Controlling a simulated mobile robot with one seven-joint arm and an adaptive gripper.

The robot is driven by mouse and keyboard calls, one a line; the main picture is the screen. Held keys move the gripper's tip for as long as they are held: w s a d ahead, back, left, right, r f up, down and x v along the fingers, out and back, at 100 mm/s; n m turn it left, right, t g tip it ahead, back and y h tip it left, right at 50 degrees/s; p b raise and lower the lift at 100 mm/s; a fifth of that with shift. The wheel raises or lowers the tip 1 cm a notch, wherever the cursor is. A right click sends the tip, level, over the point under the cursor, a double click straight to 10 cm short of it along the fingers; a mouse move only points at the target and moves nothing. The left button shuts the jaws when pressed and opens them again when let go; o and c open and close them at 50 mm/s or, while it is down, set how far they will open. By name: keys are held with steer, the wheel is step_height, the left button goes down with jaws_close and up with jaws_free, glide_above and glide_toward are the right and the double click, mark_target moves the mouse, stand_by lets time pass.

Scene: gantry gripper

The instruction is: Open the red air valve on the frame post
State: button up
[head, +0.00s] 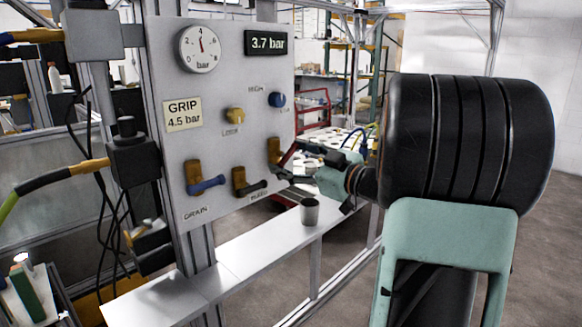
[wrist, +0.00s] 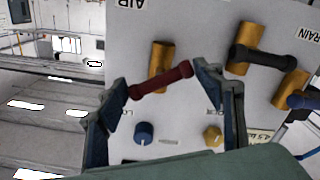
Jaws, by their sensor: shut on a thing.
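The red valve handle (wrist: 162,82) lies at a slant across its brass valve body (wrist: 160,55) in the wrist view, near the "AIR" label. My gripper (wrist: 163,80) has a fingertip at each end of the handle and is shut on it lengthwise. In the head view my gripper (head: 291,164) reaches the right edge of the grey panel (head: 215,115), by the brass valve body (head: 274,149). It hides most of the red handle there.
The black handle (head: 252,187) and blue handle (head: 207,185) sit left of it, on brass bodies. A yellow knob (head: 235,115) and blue knob (head: 277,99) are above. A cup (head: 309,211) stands on the ledge below.

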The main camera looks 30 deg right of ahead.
steer(key=shift+r+n+b, duration=0.15)
steer(key=shift+n+b, duration=4.35)
steer(key=shift+n, duration=0.9)
steer(key=shift+d, duration=0.1)
steer(key=o, duration=0.8)
steer(key=shift+s, duration=0.1)
steer(key=v, duration=1.2)
steer(key=shift+r, duration=0.1)
